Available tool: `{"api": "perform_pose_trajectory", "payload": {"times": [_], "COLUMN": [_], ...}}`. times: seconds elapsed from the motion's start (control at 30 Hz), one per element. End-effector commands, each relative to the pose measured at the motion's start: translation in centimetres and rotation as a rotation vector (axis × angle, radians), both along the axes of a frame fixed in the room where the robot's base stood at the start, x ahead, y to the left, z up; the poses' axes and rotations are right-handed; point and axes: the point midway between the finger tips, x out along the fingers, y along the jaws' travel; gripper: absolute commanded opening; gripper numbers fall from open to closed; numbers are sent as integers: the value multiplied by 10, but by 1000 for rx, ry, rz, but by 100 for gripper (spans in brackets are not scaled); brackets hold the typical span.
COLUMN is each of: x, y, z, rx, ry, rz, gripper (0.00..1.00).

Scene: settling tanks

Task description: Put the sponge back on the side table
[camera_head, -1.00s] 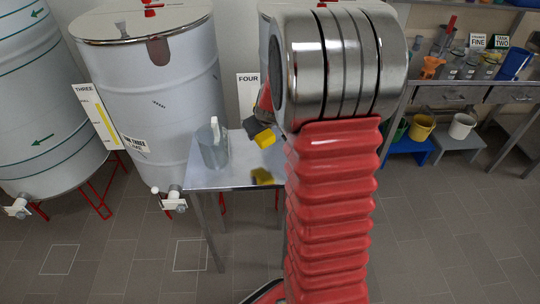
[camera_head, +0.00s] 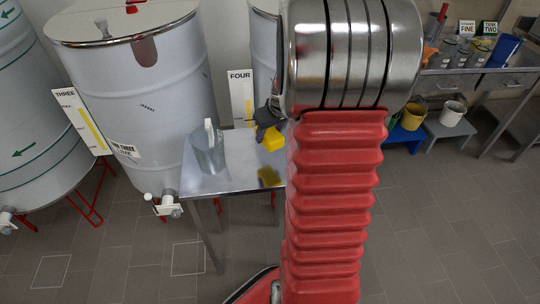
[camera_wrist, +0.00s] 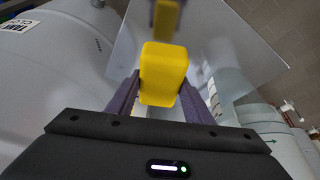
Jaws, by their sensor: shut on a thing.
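The yellow sponge (camera_head: 271,139) is held in my gripper (camera_head: 262,128) over the steel side table (camera_head: 212,181). In the wrist view the sponge (camera_wrist: 163,74) sits between the two dark fingers of my gripper (camera_wrist: 158,92), which are shut on it. A yellow reflection of it shows on the shiny tabletop, apart from the sponge, so it is above the surface. The table's right part is hidden behind my red arm.
The big white tank three (camera_head: 140,85) is just behind and left. A workbench (camera_head: 490,70) with jars is at right. The table's middle is bare.

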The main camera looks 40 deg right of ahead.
Motion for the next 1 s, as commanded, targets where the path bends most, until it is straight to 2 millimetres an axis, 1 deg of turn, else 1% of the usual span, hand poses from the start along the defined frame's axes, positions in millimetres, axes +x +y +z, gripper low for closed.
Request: {"api": "perform_pose_trajectory", "payload": {"times": [0.03, 0.2, 0.3, 0.4, 0.67, 0.73, 1.0], "x": [-1, -1, -1, 0, -1, -1, -2], "y": [0, 0, 0, -1, -1, -1, -1], "z": [-8, -37, -48, -53, -53, -55, -86], "rx": [2, 3, 2, 1, -1, 0, 2], "ry": [4, 3, 2, 1, 0, 1, 3], "rz": [0, -1, -1, -1, -1, -2, -3], "gripper": [28, 28, 28, 28, 28, 28, 28]}}
